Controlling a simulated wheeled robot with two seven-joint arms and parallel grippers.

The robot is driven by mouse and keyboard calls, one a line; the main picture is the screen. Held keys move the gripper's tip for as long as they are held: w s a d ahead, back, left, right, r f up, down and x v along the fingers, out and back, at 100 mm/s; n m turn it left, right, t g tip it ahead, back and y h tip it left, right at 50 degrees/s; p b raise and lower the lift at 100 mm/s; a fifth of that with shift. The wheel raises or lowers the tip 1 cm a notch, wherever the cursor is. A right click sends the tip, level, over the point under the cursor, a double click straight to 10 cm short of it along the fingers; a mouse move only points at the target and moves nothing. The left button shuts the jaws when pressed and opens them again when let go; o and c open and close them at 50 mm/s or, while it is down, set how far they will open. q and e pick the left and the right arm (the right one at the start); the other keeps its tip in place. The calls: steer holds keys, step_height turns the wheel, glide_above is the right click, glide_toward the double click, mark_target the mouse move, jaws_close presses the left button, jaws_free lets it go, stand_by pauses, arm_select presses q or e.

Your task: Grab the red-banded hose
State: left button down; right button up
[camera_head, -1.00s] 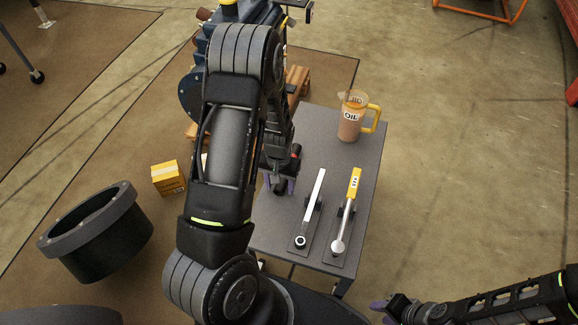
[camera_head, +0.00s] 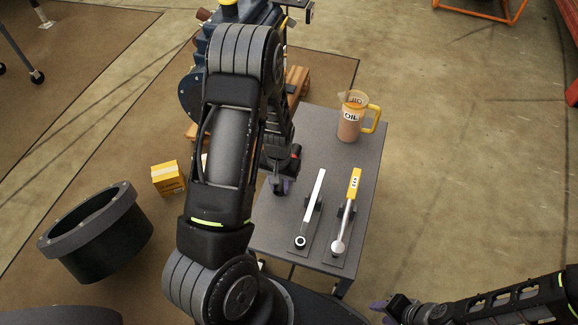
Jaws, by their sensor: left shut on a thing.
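My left gripper (camera_head: 279,184) is over the left side of the grey cart top (camera_head: 330,124), mostly covered by my own forearm. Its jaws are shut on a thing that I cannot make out. A small red patch (camera_head: 296,150) with a dark end shows beside the gripper. I cannot tell whether it is the band of the red-banded hose; no other part of a hose is clear. My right gripper (camera_head: 382,313) is at the bottom edge, away from the cart, with its purple fingertips apart and nothing seen between them.
A wrench (camera_head: 313,199) and a yellow-handled tool (camera_head: 347,208) rest on holders on the cart. An oil jug (camera_head: 349,119) stands at the back of the cart. A dark engine (camera_head: 193,93) is behind my arm. A yellow box (camera_head: 167,180) and black drum (camera_head: 110,240) are left.

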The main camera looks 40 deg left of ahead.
stand_by(0.4)
arm_select(q)
step_height(320, 180, up, 10)
steer(key=p, duration=0.2)
